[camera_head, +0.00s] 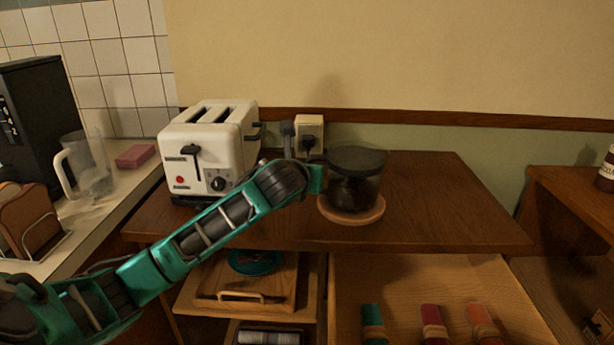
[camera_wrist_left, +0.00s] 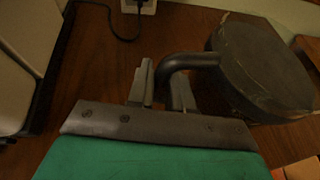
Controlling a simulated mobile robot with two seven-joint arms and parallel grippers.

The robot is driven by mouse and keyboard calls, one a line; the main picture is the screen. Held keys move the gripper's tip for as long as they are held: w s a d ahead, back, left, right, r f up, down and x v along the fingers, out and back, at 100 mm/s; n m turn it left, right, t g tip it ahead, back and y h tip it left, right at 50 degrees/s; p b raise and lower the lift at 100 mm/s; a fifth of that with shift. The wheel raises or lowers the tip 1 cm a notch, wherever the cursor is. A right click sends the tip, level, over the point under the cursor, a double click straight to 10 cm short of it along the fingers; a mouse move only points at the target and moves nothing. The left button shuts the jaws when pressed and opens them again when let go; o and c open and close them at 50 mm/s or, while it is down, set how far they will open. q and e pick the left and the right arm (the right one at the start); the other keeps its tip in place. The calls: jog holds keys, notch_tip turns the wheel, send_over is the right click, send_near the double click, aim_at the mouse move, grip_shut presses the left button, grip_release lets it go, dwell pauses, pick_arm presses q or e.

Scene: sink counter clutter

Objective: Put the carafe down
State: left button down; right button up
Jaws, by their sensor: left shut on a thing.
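The carafe (camera_head: 357,182) is dark glass with a flat black lid and stands upright over a round terracotta-coloured coaster (camera_head: 352,219) on the wooden counter. Its base shows within the coaster's rim; I cannot tell for sure whether it touches. My left gripper (camera_head: 314,178) reaches in from the left and is shut on the carafe's handle. In the left wrist view the gripper (camera_wrist_left: 161,92) has a finger on each side of the dark curved handle (camera_wrist_left: 187,62), and the carafe's round lid (camera_wrist_left: 262,68) is at right. My right gripper is not in view.
A white toaster (camera_head: 212,150) stands left of the carafe, behind my arm. A wall socket (camera_head: 309,133) with a plug is behind. The counter right of the coaster (camera_head: 450,200) is clear. Below is an open drawer (camera_head: 400,280) with several coloured rolls. A glass jug (camera_head: 88,168) stands far left.

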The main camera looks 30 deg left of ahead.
pick_arm(q)
jog(key=shift+r, duration=0.1)
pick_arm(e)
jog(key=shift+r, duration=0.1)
pick_arm(q)
jog(key=c, duration=1)
grip_release()
jog(key=shift+c, duration=0.2)
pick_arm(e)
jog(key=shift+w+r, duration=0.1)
pick_arm(q)
jog(key=shift+s+d+r, duration=0.2)
jog(key=shift+s, duration=0.35)
jog(key=p+v, duration=0.1)
jog(key=v, duration=0.9)
jog(key=shift+s+p, duration=0.3)
jog(key=shift+p, duration=0.1)
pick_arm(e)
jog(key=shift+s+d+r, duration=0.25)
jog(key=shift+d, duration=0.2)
pick_arm(q)
jog(key=shift+d+r, duration=0.15)
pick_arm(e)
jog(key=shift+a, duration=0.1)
